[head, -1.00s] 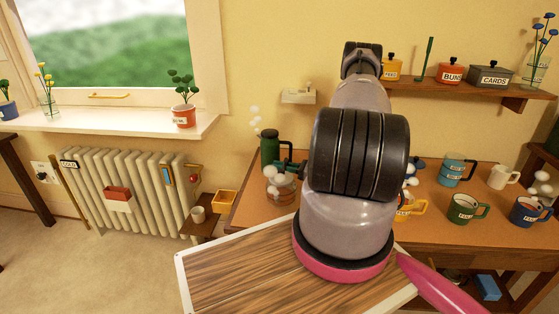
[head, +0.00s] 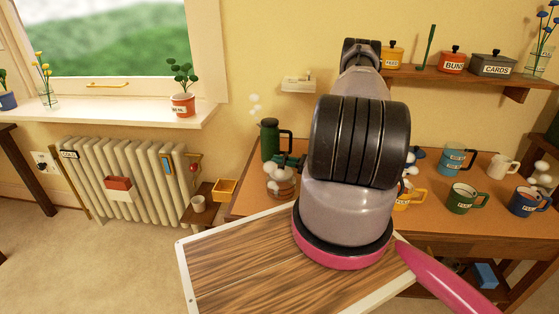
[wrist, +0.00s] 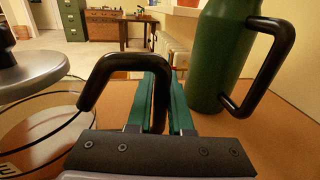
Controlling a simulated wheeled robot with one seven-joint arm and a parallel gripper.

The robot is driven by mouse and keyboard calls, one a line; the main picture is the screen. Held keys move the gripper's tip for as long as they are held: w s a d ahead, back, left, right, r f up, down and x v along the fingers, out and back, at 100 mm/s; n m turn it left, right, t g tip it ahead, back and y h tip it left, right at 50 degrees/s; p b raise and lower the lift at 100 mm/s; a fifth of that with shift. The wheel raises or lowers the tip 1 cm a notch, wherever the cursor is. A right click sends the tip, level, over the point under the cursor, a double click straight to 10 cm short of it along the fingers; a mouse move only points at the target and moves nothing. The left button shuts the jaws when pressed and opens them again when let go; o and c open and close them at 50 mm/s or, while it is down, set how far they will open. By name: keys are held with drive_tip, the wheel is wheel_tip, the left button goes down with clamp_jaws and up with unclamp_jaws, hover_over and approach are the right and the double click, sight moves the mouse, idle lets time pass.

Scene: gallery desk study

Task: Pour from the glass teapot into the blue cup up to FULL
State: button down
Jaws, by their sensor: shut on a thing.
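The glass teapot (head: 281,186) stands on the left part of the desk, with white puffs over it; my arm is close on its right. In the wrist view its clear glass body (wrist: 40,122) and grey lid (wrist: 30,72) are at the left, and its black handle (wrist: 112,64) runs between my fingers. My gripper (wrist: 160,85) is shut on that handle; its teal fingers also show in the head view (head: 291,161). A dark blue cup (head: 524,203) with a white label stands at the desk's right. Its contents are unclear.
A green flask (wrist: 222,50) stands close right of my fingers; it is behind the teapot in the head view (head: 269,142). My arm hides the desk's middle.

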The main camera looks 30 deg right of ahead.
drive_tip(key=shift+f, duration=0.2)
drive_tip(key=c, duration=0.7)
unclamp_jaws()
drive_tip(key=shift+c, duration=0.2)
drive_tip(key=shift+s, duration=0.1)
drive_tip(key=shift+v, duration=3.95)
drive_tip(key=shift+f, duration=0.1)
